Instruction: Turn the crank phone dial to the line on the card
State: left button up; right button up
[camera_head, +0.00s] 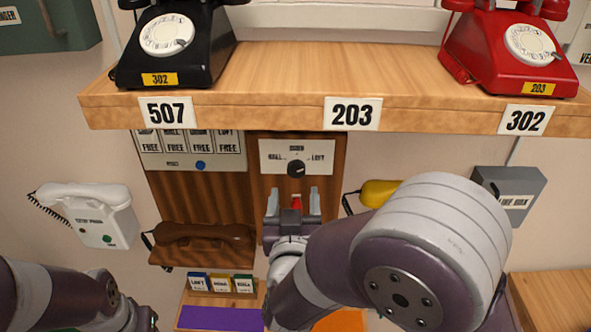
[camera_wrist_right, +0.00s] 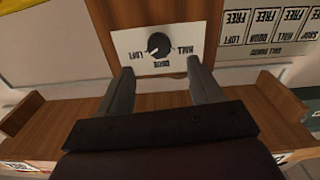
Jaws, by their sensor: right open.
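The small black dial (camera_head: 296,168) sits on a white plate (camera_head: 270,149) with words around it, on the wooden wall phone panel. Its pointer is too small to read surely. In the right wrist view the dial (camera_wrist_right: 159,45) shows upside down, with LOFT at left, HALL at right and a third word below. My right gripper (camera_head: 293,200) is open below the dial, with its fingers spread and apart from it; both fingers (camera_wrist_right: 160,75) also show in the wrist view. A small red part shows between them. My left arm shows at lower left, its fingers hidden or cut off.
A wooden shelf (camera_head: 330,119) with black (camera_head: 185,50) and red (camera_head: 505,50) dial phones hangs above. A brown handset (camera_head: 203,233) rests left of the gripper. A yellow object (camera_head: 378,192) is right.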

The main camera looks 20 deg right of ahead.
aim_at(296, 173)
jog(key=x, duration=0.2)
jog(key=p+x, duration=0.1)
jog(key=x, duration=0.4)
jog(key=shift+d+f+p, duration=0.2)
jog(key=shift+f+p, duration=0.1)
jog(key=shift+w+d, duration=0.1)
jog(key=shift+w, duration=0.2)
jog(key=shift+s+a+r, duration=0.15)
jog(key=shift+s+a, duration=0.05)
jog(key=shift+s, duration=0.05)
pick_arm(q)
jog(key=shift+w+d+r, duration=0.1)
jog(key=shift+w+r, duration=0.1)
jog(key=shift+r, duration=0.4)
jog(key=shift+w+d+r, duration=0.1)
jog(key=shift+w+r, duration=0.05)
jog(key=shift+r, duration=0.4)
pick_arm(e)
jog(key=shift+w, duration=0.1)
jog(key=shift+w+d, duration=0.1)
jog(key=shift+w, duration=0.05)
jog(key=c, duration=0.5)
pick_arm(q)
jog(key=shift+w, duration=0.15)
pick_arm(e)
jog(key=c, duration=0.6)
